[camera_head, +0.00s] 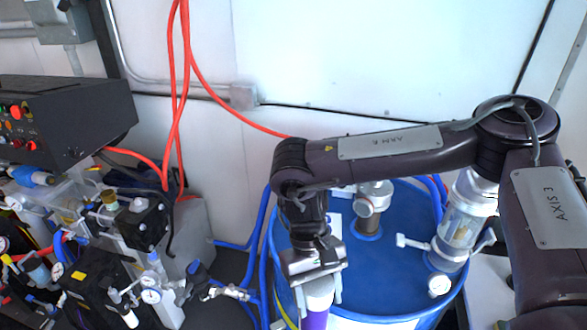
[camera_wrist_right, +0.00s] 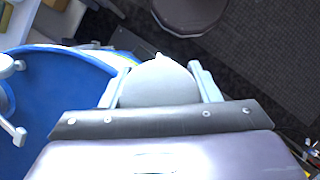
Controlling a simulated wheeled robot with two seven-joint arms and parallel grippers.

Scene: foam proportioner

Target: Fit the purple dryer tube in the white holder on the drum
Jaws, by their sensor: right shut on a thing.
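My right gripper (camera_head: 319,290) hangs at the front edge of the blue drum (camera_head: 395,290) and is shut on the purple dryer tube (camera_head: 314,321). The tube's pale upper end sits between the fingers, and its purple body runs out of the bottom of the head view. In the right wrist view, the tube's rounded pale cap (camera_wrist_right: 158,84) lies between the two fingers (camera_wrist_right: 158,88), with the blue drum (camera_wrist_right: 50,105) to the left. My left gripper is out of view.
A clear canister (camera_head: 461,228) with white ends and a pipe fitting (camera_head: 372,204) stand on the drum lid. Blue hoses (camera_head: 262,240) run along the drum's left side. A pump rig with a black control box (camera_head: 65,120) is at left. Orange hoses hang on the wall.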

